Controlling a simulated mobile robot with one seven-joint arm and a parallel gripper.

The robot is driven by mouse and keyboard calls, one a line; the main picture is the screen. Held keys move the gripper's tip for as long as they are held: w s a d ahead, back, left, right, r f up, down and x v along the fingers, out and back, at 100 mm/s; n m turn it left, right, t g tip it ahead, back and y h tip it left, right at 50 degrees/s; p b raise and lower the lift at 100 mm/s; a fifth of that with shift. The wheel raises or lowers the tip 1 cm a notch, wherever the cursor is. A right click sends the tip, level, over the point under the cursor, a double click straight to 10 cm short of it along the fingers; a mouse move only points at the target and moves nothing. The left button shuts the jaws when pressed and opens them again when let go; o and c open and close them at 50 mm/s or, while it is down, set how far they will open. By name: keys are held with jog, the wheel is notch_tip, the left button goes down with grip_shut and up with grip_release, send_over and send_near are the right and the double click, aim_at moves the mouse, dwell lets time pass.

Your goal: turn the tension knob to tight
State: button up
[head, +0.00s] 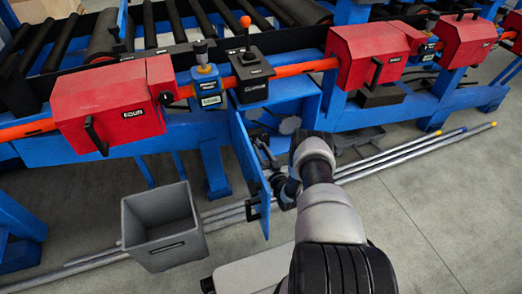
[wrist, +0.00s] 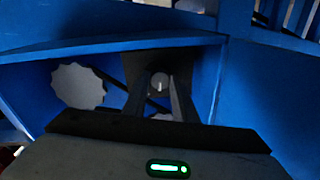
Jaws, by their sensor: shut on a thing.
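A small round dark knob with a white pointer line, likely the tension knob (wrist: 159,79), shows in the wrist view on a dark plate inside a blue compartment. Its pointer line stands about upright. My gripper (wrist: 160,93) reaches into the compartment with one finger on each side of the knob, shut on it. In the head view my gripper (head: 284,190) is low at the open compartment, mostly hidden by my own wrist. The knob cannot be made out there, and no tight label is readable.
A pale scalloped disc (wrist: 78,85) sits left of the knob. The open blue door (head: 247,170) stands close left of my gripper. A grey bin (head: 163,225) and long metal pipes (head: 410,156) lie on the floor. Red boxes and a lever box (head: 251,75) line the rail above.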

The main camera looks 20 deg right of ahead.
jog(key=m, duration=0.5)
jog(key=shift+w+r+m+h, duration=0.1)
jog(key=shift+m+h, duration=0.2)
jog(key=shift+m, duration=1.7)
jog(key=shift+a, duration=0.1)
jog(key=o, duration=1)
jog(key=shift+o, duration=0.2)
jog(key=shift+s, duration=0.2)
